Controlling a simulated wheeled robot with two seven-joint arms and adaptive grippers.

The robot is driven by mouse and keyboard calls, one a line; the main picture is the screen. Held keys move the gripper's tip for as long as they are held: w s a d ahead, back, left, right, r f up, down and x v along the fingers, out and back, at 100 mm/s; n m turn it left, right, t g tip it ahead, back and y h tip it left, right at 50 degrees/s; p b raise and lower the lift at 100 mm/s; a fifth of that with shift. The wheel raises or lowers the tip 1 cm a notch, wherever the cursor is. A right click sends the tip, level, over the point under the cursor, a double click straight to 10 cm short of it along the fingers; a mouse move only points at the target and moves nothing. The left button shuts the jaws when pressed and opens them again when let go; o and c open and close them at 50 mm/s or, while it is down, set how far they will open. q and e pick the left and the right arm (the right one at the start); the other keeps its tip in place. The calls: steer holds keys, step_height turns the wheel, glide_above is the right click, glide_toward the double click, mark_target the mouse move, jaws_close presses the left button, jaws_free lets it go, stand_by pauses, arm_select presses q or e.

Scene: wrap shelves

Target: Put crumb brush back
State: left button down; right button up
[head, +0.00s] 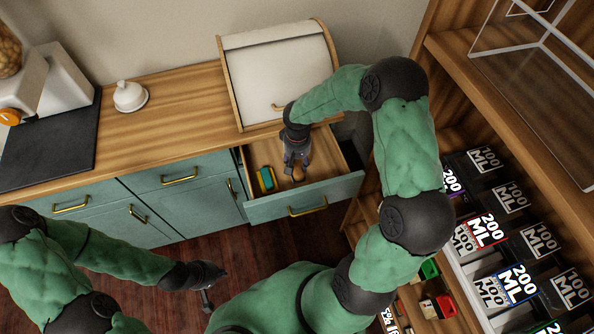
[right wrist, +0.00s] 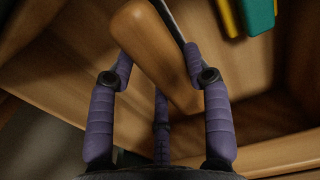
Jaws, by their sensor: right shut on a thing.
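The crumb brush shows as a thick wooden handle (right wrist: 160,55) in the right wrist view, with a thin grey strip along one side. In the head view a small brown part of it (head: 298,173) shows below my right gripper (head: 297,164). My right gripper (right wrist: 165,75) is shut on the handle, its purple fingers on both sides. It is inside the open drawer (head: 330,190); I cannot tell whether the brush touches the drawer bottom. The bristles are not clearly visible. My left gripper (head: 207,299) hangs empty over the floor at the lower middle; its finger opening is unclear.
A yellow and teal block (head: 265,180) lies in the drawer's left part, left of my right gripper. A bread box (head: 280,75) with a closed white lid stands on the counter (head: 180,110) behind the drawer. Shelves (head: 455,60) with labelled boxes stand at the right, close to my right arm.

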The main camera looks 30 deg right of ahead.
mark_target(297, 161)
steer(key=shift+f+b, duration=0.8)
steer(key=shift+f, duration=1.6)
steer(key=shift+f, duration=0.15)
steer(key=o, duration=1.1)
steer(key=shift+r, duration=0.2)
step_height(297, 161, up, 12)
steer(key=p, duration=0.4)
